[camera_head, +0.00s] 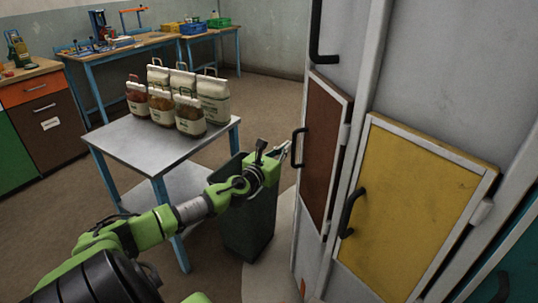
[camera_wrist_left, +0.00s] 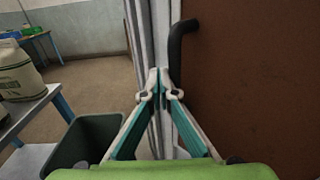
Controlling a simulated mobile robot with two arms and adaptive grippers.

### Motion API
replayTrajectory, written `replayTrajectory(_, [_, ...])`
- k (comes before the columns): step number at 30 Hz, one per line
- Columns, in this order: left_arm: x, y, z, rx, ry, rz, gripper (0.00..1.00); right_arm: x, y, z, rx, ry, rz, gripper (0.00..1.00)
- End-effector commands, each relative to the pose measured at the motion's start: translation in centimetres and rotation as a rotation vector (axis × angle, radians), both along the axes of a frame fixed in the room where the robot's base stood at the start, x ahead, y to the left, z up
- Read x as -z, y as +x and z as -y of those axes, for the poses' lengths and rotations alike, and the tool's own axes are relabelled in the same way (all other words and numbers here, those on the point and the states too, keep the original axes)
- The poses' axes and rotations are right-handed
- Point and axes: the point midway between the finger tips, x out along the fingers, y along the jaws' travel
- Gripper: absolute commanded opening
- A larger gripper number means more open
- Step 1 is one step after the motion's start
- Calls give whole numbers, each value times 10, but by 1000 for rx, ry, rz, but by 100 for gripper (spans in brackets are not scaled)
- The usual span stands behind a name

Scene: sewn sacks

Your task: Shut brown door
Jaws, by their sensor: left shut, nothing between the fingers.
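The brown door (camera_head: 327,150) is in a light grey locker front at the right of the head view. It has a pale frame, a black handle (camera_head: 297,147) at its left edge and a hinge on its right side. I cannot tell whether it is flush or slightly ajar. My left gripper (camera_head: 285,150) is shut and empty, just left of the handle. In the left wrist view, the closed fingertips (camera_wrist_left: 159,78) are in front of pale vertical strips beside the brown panel (camera_wrist_left: 250,80). Contact is unclear. My right gripper is not seen.
A yellow door (camera_head: 415,210) with a black handle is right of the brown one. A dark bin (camera_head: 247,225) stands below my left gripper. A metal table (camera_head: 150,143) with several filled sacks (camera_head: 190,115) is to the left. Workbenches stand farther back.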

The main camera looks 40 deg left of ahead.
Motion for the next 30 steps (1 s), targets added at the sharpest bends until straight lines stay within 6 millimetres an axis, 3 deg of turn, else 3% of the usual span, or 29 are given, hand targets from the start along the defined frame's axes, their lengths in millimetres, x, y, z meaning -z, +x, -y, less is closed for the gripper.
replayTrajectory(1, [3,-8,8,17,-2,-6,0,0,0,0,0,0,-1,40])
replayTrajectory(9, [1,-47,7,2,-2,-2,0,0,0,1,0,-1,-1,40])
replayTrajectory(15, [-1,-65,6,-6,-2,3,0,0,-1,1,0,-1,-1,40])
replayTrajectory(27, [-3,-73,5,-9,-2,6,0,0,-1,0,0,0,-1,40])
replayTrajectory(30, [9,-75,0,-25,-37,-5,0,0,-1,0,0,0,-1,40])
